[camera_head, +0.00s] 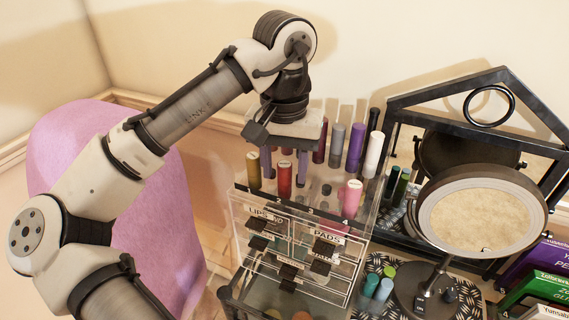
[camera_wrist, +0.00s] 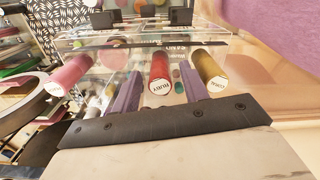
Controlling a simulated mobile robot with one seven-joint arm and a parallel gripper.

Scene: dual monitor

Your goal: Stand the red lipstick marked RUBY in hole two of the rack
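The red lipstick (camera_head: 285,183) stands upright in the front row of the clear rack (camera_head: 262,208), beside a gold one. In the wrist view the red lipstick (camera_wrist: 160,66) shows RUBY on its white end. My gripper (camera_head: 284,174) is over the rack, pointing down. Its two purple fingers sit on either side of the red lipstick. In the wrist view my gripper (camera_wrist: 160,78) is open, with a gap visible on both sides of the lipstick. The lipstick's lower end and its hole number are hard to make out.
The gold lipstick (camera_head: 253,170) is close on the left and a pink one (camera_head: 352,198) on the right. Several taller tubes, including a white one (camera_head: 373,153), stand behind. A round mirror (camera_head: 480,212) and a black frame (camera_head: 440,97) stand to the right.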

